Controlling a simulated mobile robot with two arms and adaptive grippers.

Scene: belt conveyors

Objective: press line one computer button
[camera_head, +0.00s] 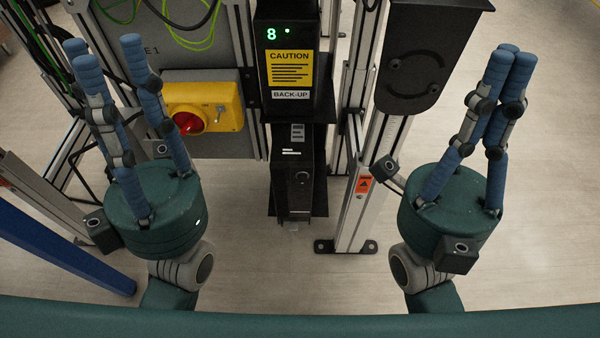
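A black computer-like box (291,190) stands upright at the centre, below a black unit. Its front has small pale labels and a small round button-like feature (302,177); I cannot tell for sure that this is the button. A grey panel (222,50) at left carries lettering, partly hidden, ending in "E 1". My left gripper (104,50) is open and empty, in front of this panel and left of the box. My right gripper (508,58) is at the right, apart from the box, with its blue fingers close together and nothing visible between them.
The black unit (287,20) shows a green "8", a yellow caution label and "BACK-UP". A yellow box with a red knob (188,123) sits close right of my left gripper. A metal post (362,190) stands between the box and my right gripper. Floor at right is clear.

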